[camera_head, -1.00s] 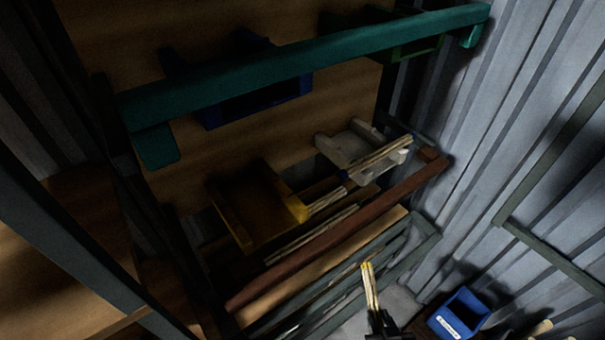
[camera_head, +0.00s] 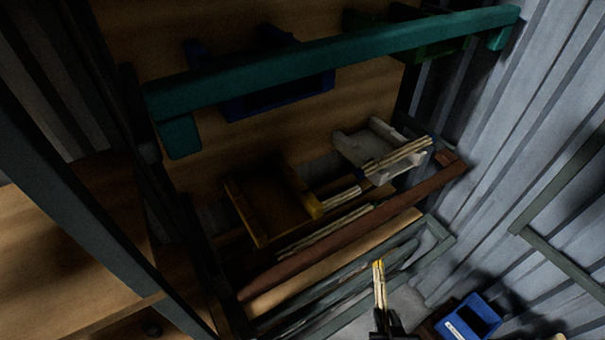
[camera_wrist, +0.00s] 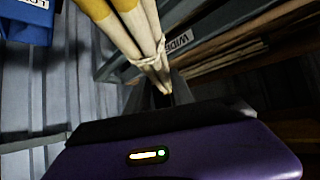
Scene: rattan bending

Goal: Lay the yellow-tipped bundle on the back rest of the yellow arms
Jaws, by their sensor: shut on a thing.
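The yellow-tipped bundle (camera_head: 380,287) is a tied set of pale rods with yellow ends. My gripper (camera_head: 386,318) is shut on it at the bottom of the head view, with the yellow tips pointing up. In the wrist view the bundle (camera_wrist: 144,38) rises from between the jaws (camera_wrist: 160,93), with a pale tie around it. The yellow arms (camera_head: 267,205) stick out of the rack at centre left, apart from my gripper. Pale rods (camera_head: 340,197) lie at their right end. Shadow hides the back rest.
White arms (camera_head: 378,150) holding pale rods (camera_head: 400,156) stand right of the yellow ones. A brown-red bar (camera_head: 350,233) crosses below them and a teal bar (camera_head: 340,62) above. A blue bin (camera_head: 471,318) is at lower right, beside a corrugated wall (camera_head: 520,150).

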